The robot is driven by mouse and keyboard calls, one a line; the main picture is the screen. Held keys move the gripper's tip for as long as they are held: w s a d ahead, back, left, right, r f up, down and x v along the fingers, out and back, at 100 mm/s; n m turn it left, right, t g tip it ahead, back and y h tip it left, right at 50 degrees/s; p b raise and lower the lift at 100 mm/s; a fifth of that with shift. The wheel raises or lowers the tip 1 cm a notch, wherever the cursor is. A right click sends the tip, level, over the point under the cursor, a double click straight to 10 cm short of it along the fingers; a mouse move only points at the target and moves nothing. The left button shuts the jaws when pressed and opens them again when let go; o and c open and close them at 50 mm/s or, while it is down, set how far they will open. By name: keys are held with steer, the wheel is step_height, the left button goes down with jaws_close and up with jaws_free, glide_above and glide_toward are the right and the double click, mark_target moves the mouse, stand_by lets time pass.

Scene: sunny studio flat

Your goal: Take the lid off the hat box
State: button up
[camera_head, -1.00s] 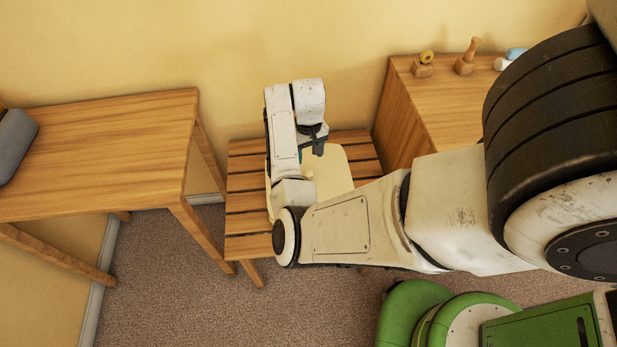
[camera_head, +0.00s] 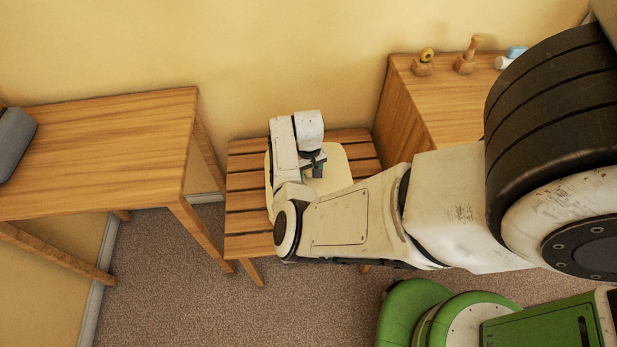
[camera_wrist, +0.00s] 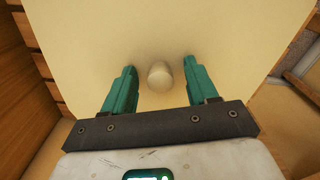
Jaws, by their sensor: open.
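The hat box lid (camera_head: 333,176) is a cream, rounded-square top on the slatted wooden stand, partly hidden by my arm. In the wrist view the lid (camera_wrist: 210,38) fills most of the picture, with a small round pale knob (camera_wrist: 160,76) on it. My gripper (camera_wrist: 159,80) is open, its two green fingers on either side of the knob with a gap on each side. In the head view my gripper (camera_head: 314,170) hangs over the lid. The box under the lid is mostly hidden.
The slatted stand (camera_head: 247,196) stands between a wooden table (camera_head: 110,150) on the left and a wooden cabinet (camera_head: 450,105) on the right. Small wooden items (camera_head: 465,58) stand on the cabinet. A grey rounded object (camera_head: 12,140) lies on the left table.

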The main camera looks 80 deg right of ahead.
jaws_close()
stand_by(0.4)
steer(key=shift+r, duration=0.2)
